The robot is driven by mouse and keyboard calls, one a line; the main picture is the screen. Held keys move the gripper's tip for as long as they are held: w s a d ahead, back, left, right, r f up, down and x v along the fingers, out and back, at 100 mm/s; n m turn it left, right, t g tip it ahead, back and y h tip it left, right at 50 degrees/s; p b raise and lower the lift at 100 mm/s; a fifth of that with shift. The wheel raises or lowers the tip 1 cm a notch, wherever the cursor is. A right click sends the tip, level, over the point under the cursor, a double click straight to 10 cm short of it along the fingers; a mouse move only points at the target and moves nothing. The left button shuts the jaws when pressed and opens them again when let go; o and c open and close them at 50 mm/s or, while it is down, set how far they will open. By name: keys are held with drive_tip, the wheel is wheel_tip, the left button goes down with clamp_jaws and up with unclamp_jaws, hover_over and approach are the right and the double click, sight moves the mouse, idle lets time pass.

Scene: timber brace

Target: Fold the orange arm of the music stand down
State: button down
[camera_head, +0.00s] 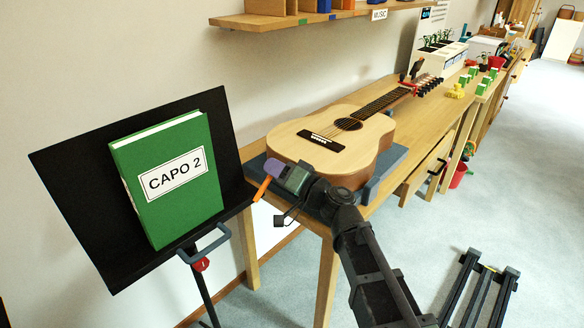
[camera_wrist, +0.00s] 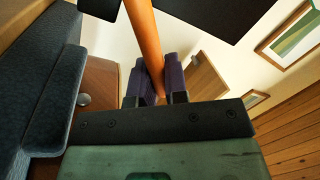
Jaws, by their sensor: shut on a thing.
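The music stand (camera_head: 88,200) is at the left in the head view, with a black tilted desk. A green book (camera_head: 178,215) labelled CAPO 2 leans on it. The orange arm (camera_head: 262,189) is a short bar at the desk's right side, slanting down and to the left from my gripper. My gripper (camera_head: 273,172) has purple fingers and is shut on the orange arm. In the wrist view the orange arm (camera_wrist: 146,40) runs from the top edge down between the two fingers (camera_wrist: 156,82). The arm's joint with the stand is not clearly visible.
A guitar (camera_head: 335,137) lies in a blue-grey cradle on the wooden bench (camera_head: 415,135), close behind my gripper. A grey handle (camera_head: 205,243) and a red knob (camera_head: 201,265) are below the desk. A wall shelf (camera_head: 290,20) is above.

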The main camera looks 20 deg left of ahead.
idle(0.4)
drive_tip(key=c, duration=1.1)
unclamp_jaws()
drive_tip(key=shift+c, duration=0.2)
drive_tip(key=b+v, duration=0.1)
drive_tip(key=v, duration=1)
drive_tip(key=shift+b, duration=0.3)
